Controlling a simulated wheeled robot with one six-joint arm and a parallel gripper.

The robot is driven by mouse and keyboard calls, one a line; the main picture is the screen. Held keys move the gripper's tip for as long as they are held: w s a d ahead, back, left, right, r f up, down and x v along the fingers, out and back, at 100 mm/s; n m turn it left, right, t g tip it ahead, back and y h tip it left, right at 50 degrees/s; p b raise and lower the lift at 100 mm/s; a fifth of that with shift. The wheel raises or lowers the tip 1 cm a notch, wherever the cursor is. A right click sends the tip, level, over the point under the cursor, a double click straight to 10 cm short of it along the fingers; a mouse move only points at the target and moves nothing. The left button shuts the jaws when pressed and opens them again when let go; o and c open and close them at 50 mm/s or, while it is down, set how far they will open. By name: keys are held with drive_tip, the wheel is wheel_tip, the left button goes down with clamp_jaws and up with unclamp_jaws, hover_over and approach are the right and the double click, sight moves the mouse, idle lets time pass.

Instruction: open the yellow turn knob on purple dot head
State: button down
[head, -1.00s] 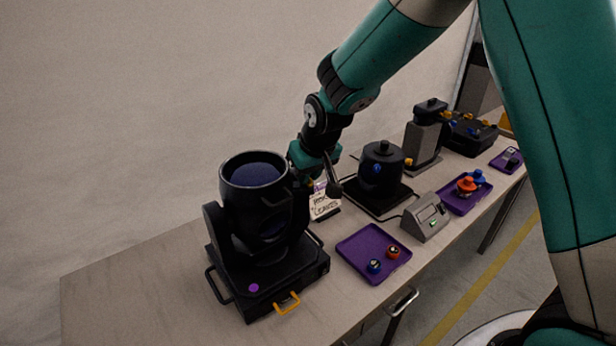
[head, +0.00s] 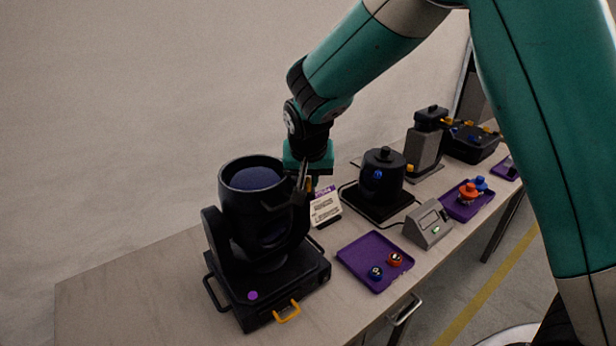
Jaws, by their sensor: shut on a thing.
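The purple dot head (head: 232,238) is a black moving-head lamp at the near left of the bench, its barrel tipped upward. A purple dot (head: 252,296) marks its base. My gripper (head: 305,184) points down at the right side of the head, by the top of its yoke arm. A small bit of yellow, seemingly the yellow turn knob (head: 310,184), shows between the fingers. The gripper is shut on it; the fingers hide most of the knob, so I cannot tell how it is turned.
A white card with a purple top (head: 325,207) stands just right of the gripper. A purple tray (head: 359,252) holds a blue and a red knob. A black round device (head: 383,175) and a grey box (head: 428,224) stand further right. Bare bench lies at the left.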

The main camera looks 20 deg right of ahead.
drive_tip(key=shift+r, duration=0.1)
drive_tip(key=c, duration=1.2)
unclamp_jaws()
drive_tip(key=b+v, duration=0.3)
drive_tip(key=v, duration=1.4)
drive_tip(key=shift+s+r, duration=0.15)
drive_tip(key=s+f+n+g+y, duration=0.1)
drive_tip(key=s+f+n+y, duration=0.1)
drive_tip(key=s, duration=0.6)
drive_tip(key=s+a+f+n+g+y, duration=0.1)
drive_tip(key=s+f+n, duration=0.2)
drive_tip(key=s+n, duration=0.2)
drive_tip(key=s+a+f+n+g+y, duration=0.1)
drive_tip(key=s+f+n+g+y, duration=0.1)
drive_tip(key=s, duration=0.9)
drive_tip(key=shift+s+f+n+y, duration=0.3)
drive_tip(key=shift+f+n, duration=0.45)
drive_tip(key=shift+n, duration=0.15)
